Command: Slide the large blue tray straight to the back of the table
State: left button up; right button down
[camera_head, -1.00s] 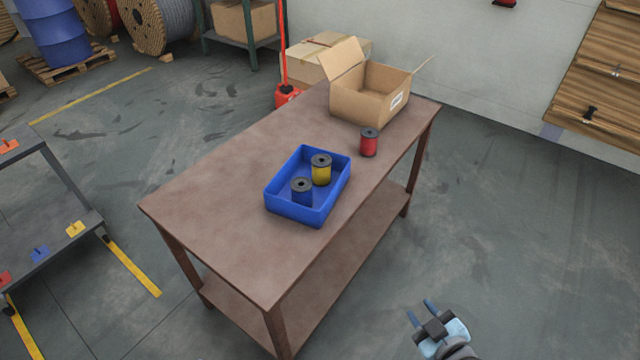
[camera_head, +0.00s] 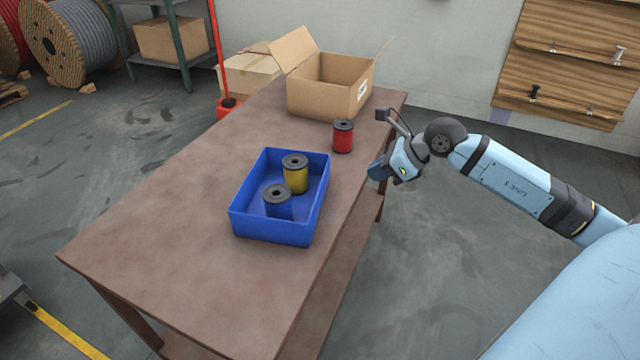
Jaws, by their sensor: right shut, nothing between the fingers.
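The large blue tray (camera_head: 272,229) sits on the brown table (camera_head: 170,225), near the table's right edge. A yellow spool (camera_head: 295,174) and a blue spool (camera_head: 278,203) stand inside it. My right gripper (camera_head: 375,172) is shut and empty, just off the table's right edge, to the right of the tray and apart from it. My left gripper is not in view.
A red spool (camera_head: 343,137) stands on the table behind the tray, close to the right edge. An open cardboard box (camera_head: 325,98) stands at the table's far end. The table's left and front parts are clear.

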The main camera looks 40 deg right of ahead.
aim_at(322, 186)
jog(key=x, duration=0.3)
jog(key=r+x, duration=0.1)
jog(key=x, duration=0.3)
jog(key=w+a+x, duration=0.1)
jog(key=x, duration=0.3)
jog(key=shift+w+r, duration=0.15)
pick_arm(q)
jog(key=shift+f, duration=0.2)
pick_arm(e)
jog(key=shift+w+a, duration=0.3)
jog(key=shift+w, duration=0.2)
